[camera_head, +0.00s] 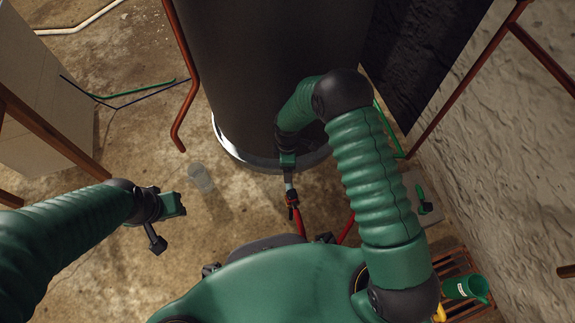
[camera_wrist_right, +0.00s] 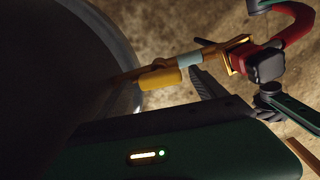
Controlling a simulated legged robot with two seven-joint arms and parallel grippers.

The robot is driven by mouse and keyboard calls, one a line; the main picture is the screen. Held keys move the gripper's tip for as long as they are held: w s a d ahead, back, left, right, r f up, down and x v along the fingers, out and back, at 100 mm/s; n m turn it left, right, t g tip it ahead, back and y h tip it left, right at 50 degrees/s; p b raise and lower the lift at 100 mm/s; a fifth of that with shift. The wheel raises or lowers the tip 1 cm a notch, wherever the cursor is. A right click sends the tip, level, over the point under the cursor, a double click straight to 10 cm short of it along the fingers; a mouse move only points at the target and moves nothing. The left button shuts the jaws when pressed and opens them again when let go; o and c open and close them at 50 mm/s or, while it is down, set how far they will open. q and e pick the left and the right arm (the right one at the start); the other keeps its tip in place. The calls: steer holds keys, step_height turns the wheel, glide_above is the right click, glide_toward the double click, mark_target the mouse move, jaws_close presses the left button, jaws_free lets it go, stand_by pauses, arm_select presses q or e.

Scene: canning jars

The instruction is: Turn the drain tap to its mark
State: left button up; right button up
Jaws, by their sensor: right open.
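The drain tap (camera_head: 291,196) sits low on the front of a large dark tank (camera_head: 270,70), with a red hose (camera_head: 300,226) below it. In the right wrist view, a yellow sleeve (camera_wrist_right: 160,78), a pale band (camera_wrist_right: 190,59), a brass fitting (camera_wrist_right: 237,57) and a dark block (camera_wrist_right: 266,65) show beside the tank. I cannot tell which part is the handle or where its mark is. My right gripper (camera_head: 287,168) is open and close to the tap; contact is unclear. My left gripper (camera_head: 164,220) hangs over the floor at left, its jaws unclear.
A clear glass-like jar (camera_head: 200,177) stands on the floor left of the tap. A red pipe (camera_head: 188,90) runs beside the tank. Floor between left gripper and tank is mostly free.

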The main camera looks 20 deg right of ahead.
steer(key=c, duration=1.4)
steer(key=shift+o, duration=0.2)
steer(key=shift+r+m+p, duration=0.15)
steer(key=shift+m+p, duration=0.6)
steer(key=shift+p, duration=0.15)
steer(key=shift+r+m+p, duration=0.15)
steer(key=shift+m+p, duration=0.6)
steer(key=shift+p, duration=0.15)
steer(key=m+p, duration=0.3)
steer(key=m, duration=0.1)
steer(key=shift+w+m, duration=0.1)
steer(key=shift+m, duration=0.2)
steer(key=m+p, duration=0.2)
steer(key=m, duration=0.2)
steer(key=shift+f+p, duration=0.1)
steer(key=shift+p, duration=0.3)
steer(key=m+p, duration=0.1)
steer(key=m, duration=0.4)
steer(key=shift+w+f, duration=0.1)
steer(key=shift+m+p, duration=0.3)
